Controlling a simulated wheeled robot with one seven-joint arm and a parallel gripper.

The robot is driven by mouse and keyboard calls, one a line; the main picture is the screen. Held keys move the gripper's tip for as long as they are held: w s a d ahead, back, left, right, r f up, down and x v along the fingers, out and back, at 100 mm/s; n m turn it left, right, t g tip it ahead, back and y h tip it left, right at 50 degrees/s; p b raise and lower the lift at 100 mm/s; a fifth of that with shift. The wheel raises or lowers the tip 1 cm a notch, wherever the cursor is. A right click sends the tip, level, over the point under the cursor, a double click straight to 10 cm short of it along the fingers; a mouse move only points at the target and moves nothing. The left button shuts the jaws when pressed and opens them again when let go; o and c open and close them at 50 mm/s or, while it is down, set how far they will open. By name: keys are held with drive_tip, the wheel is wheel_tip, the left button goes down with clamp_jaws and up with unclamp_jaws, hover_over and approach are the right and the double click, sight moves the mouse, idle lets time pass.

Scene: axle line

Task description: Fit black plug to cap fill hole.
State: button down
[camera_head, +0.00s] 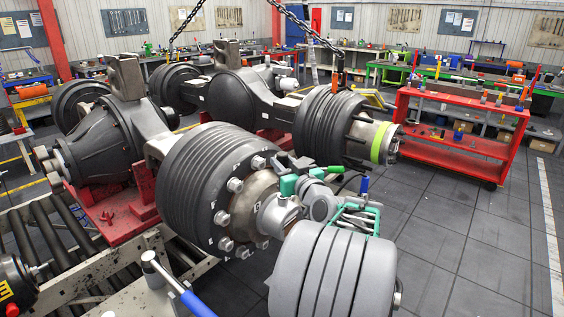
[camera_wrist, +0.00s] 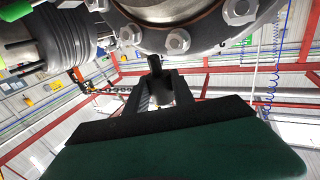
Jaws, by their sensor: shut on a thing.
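In the wrist view my gripper (camera_wrist: 163,76) is shut on a small black plug (camera_wrist: 155,66), whose tip points up in the picture toward the bolted rim of the wheel hub (camera_wrist: 205,42). The hub's metal cap (camera_wrist: 168,8) shows only partly at the top edge. The plug looks apart from the cap. In the head view the near hub's cap (camera_head: 278,215) faces right, partly behind my arm. My gripper (camera_head: 283,160) is by the hub's upper right side. The plug is too small to tell there, and I cannot make out the fill hole.
A ribbed drum (camera_head: 192,187) surrounds the near hub. A second axle end with a yellow-green band (camera_head: 381,143) stands behind it under hanging chains (camera_head: 338,65). A red shelf cart (camera_head: 450,140) stands at the right. The dark floor (camera_head: 470,240) at the right is clear.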

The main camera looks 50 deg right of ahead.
drive_tip(key=shift+s+f+b, duration=0.15)
drive_tip(key=shift+b, duration=0.35)
drive_tip(key=shift+f+b, duration=0.25)
drive_tip(key=shift+b, duration=0.2)
drive_tip(key=b, duration=0.5)
hover_over(284, 205)
drive_tip(key=f, duration=0.4)
drive_tip(key=shift+w+d+f, duration=0.35)
drive_tip(key=shift+f, duration=0.1)
drive_tip(key=shift+f+b, duration=0.35)
drive_tip(key=shift+b, duration=0.3)
drive_tip(key=shift+f+b, duration=1.85)
drive_tip(key=shift+b, duration=0.35)
drive_tip(key=c, duration=1)
unclamp_jaws()
